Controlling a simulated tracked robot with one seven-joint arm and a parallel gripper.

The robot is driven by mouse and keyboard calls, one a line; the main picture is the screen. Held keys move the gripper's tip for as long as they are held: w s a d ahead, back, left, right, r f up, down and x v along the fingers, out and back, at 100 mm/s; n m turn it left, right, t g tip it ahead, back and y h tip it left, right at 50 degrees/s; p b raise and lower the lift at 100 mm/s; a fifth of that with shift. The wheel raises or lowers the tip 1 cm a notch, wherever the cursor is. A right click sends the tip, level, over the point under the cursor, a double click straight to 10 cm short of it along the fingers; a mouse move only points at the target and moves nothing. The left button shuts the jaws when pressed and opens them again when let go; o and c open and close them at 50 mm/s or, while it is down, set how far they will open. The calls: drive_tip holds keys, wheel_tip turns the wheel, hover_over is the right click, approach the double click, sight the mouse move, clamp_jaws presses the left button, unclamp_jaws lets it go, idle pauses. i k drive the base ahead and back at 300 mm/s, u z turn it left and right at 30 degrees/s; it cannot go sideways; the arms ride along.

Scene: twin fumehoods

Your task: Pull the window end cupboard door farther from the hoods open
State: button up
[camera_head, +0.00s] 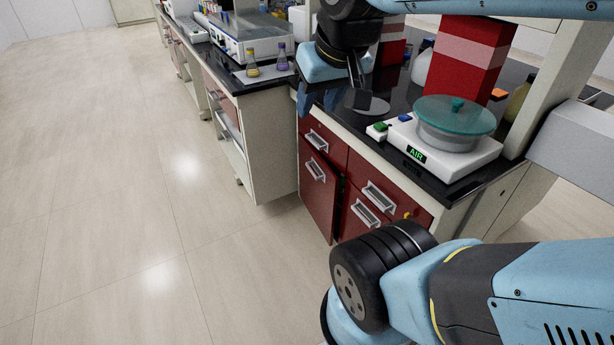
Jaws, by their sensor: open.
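A red cupboard unit under a black worktop shows two drawers above two doors. The left cupboard door (318,197) stands ajar, with a dark gap along its right edge and a silver handle (315,170) near its top. The right cupboard door (354,222) looks shut; its handle (365,212) shows, but my arm hides its lower part. My gripper (336,97) is open above the worktop's front left corner, higher than the door handles and apart from them. Its fingers are dark and partly hard to make out.
A balance marked AIR (445,138) with a teal-lidded dish stands on the worktop (420,170). Red boxes (460,55) stand behind it. A neighbouring bench (262,150) with flasks is at the left. The floor (150,200) in front is clear.

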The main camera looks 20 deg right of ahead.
sight(319, 186)
drive_tip(key=k, duration=0.9)
drive_tip(key=u, duration=1.4)
drive_tip(key=i, duration=1.2)
drive_tip(key=z, duration=1.95)
drive_tip(key=i, duration=0.8)
drive_tip(key=z, duration=0.05)
